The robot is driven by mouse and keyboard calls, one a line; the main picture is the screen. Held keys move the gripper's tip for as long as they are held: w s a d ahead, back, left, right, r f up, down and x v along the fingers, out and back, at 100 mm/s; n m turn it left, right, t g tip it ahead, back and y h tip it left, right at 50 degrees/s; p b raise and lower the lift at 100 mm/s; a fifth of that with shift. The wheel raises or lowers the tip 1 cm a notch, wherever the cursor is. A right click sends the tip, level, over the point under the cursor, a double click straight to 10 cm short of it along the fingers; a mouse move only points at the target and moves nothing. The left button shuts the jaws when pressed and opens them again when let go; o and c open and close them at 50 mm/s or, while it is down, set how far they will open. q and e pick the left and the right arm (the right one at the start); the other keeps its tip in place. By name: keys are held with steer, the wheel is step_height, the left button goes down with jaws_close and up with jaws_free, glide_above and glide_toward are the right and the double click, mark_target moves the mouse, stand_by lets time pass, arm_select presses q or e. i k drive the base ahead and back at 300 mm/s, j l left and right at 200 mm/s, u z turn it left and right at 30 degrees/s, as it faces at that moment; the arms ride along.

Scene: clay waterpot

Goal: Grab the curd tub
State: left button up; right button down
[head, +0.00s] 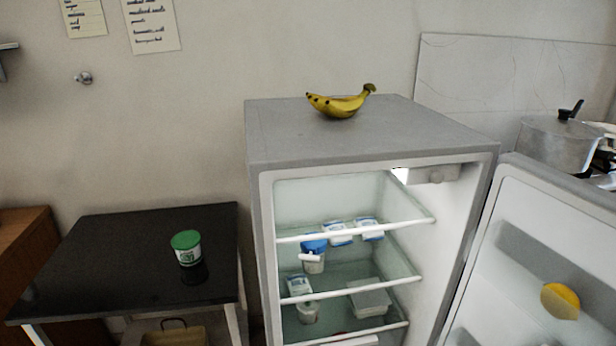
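A white tub with a green lid and green label (187,248) stands upright on the black table (110,250) at the left; it may be the curd tub, but the print is too small to read. Inside the open fridge (255,230) are other white containers, among them one with a blue lid (314,254) on a middle shelf and a small pot (307,312) on the shelf below. Which of these is curd cannot be read. Neither of my grippers is in view.
The fridge door (540,250) stands open to the right, with a yellow fruit (560,301) in it. Bananas (341,102) lie on the fridge top. A lidded pot (560,139) is behind the door. The black table is clear around the green-lidded tub.

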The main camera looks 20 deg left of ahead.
mark_target(186, 244)
steer(key=u, duration=1.45)
steer(key=i+j+z, duration=0.1)
steer(key=j, duration=0.35)
steer(key=j+z, duration=0.1)
steer(key=j, duration=0.3)
